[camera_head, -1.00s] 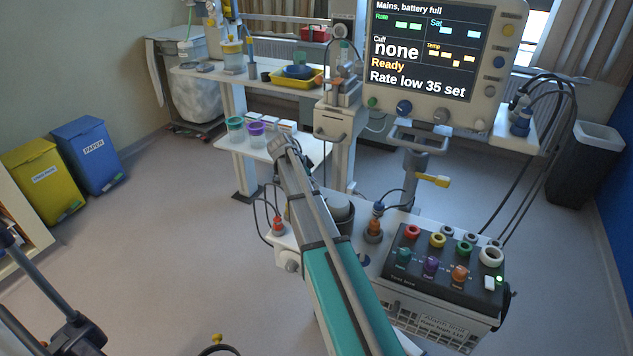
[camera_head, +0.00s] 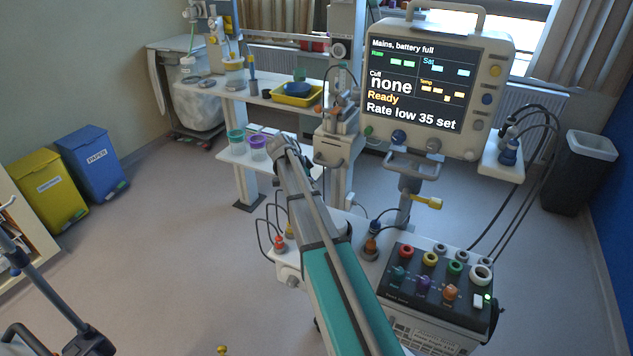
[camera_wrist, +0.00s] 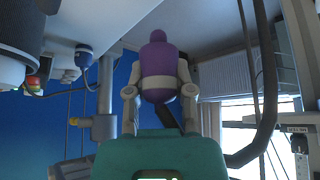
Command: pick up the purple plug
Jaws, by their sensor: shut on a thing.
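The purple plug (camera_wrist: 157,65) is held upright between the two pale fingers of my gripper (camera_wrist: 159,93) in the wrist view. The fingers press on its sides, around a grey band. A dark cable shows just below the plug. In the head view my gripper (camera_head: 285,147) is at the far end of my arm, mostly seen from behind, and the plug in it cannot be made out there.
A dark socket box (camera_head: 437,278) with coloured rings stands at right. A red plug (camera_head: 280,243) and a yellow plug (camera_head: 291,230) stand on the cart. The monitor (camera_head: 425,85) stands behind. Cables hang at right. Open floor lies left.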

